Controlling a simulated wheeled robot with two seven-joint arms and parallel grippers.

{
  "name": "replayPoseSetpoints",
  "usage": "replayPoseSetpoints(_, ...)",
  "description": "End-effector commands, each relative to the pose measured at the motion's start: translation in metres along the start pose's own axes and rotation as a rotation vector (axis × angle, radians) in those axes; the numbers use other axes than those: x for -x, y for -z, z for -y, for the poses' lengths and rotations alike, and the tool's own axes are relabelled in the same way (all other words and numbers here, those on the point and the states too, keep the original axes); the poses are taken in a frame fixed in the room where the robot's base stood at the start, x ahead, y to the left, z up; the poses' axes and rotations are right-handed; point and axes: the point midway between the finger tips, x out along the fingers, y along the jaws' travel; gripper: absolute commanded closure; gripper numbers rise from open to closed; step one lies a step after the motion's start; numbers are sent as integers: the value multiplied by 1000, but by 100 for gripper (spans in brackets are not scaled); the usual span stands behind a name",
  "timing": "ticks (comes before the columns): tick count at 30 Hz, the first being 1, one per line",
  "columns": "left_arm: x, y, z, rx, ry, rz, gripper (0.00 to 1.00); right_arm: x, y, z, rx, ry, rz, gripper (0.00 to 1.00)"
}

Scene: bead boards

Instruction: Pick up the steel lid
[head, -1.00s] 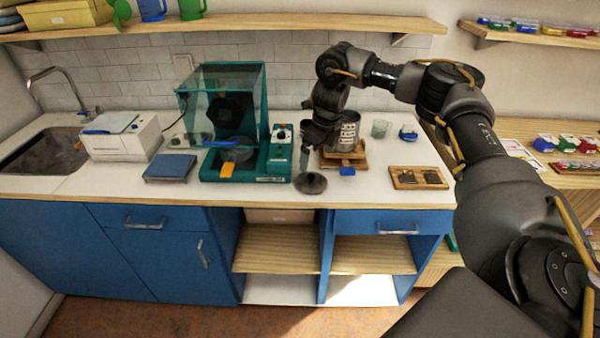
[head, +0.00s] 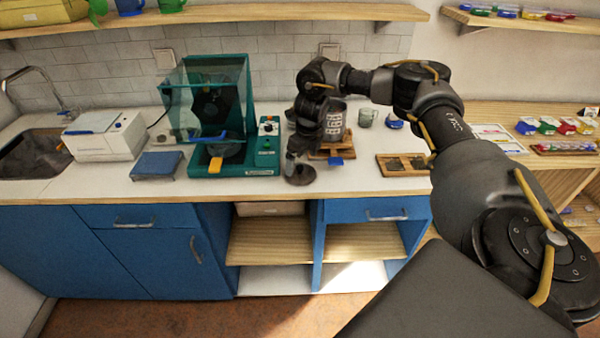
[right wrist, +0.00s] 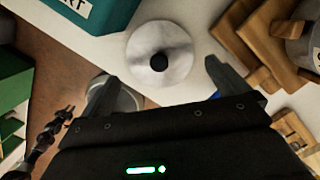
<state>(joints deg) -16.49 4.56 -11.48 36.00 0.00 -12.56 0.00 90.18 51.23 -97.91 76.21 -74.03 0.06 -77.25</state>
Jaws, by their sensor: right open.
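The steel lid (head: 300,176) is a round, flat disc lying on the white counter near its front edge, right of the teal machine. In the right wrist view the lid (right wrist: 145,72) shows from above as a pale disc with a black knob (right wrist: 159,62) at its middle. My right gripper (head: 297,160) is over the lid, pointing down. In the right wrist view my right gripper (right wrist: 163,82) is open, with its two fingers apart and nothing between them; the lid shows just beyond the fingertips.
The teal machine (head: 235,172) stands close on the left of the lid. A labelled grey pot (head: 334,122) on a wooden stand (head: 330,150) is close behind on the right. A wooden tray (head: 402,168) lies further right. A blue flat box (head: 157,165) lies further left.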

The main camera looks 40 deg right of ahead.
Motion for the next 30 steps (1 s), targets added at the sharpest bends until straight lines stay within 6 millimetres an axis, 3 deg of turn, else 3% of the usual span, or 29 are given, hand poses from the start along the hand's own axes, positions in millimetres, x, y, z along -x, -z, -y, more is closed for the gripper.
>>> replayPoseSetpoints(3, 14, -7, -1, 0, -1, 11, 71, -16, 0, -2, 1, 1, -5, 0)
replayPoseSetpoints(7, 16, -15, -2, 0, -3, 23, 71, -33, -1, -2, 0, 0, -3, 0)
replayPoseSetpoints(16, 16, -16, -2, 0, -3, 25, 71, -40, -1, -1, 0, 0, -2, 0)
replayPoseSetpoints(30, 16, -12, -1, 1, -2, 21, 71, -41, 0, -2, 0, 0, -5, 60)
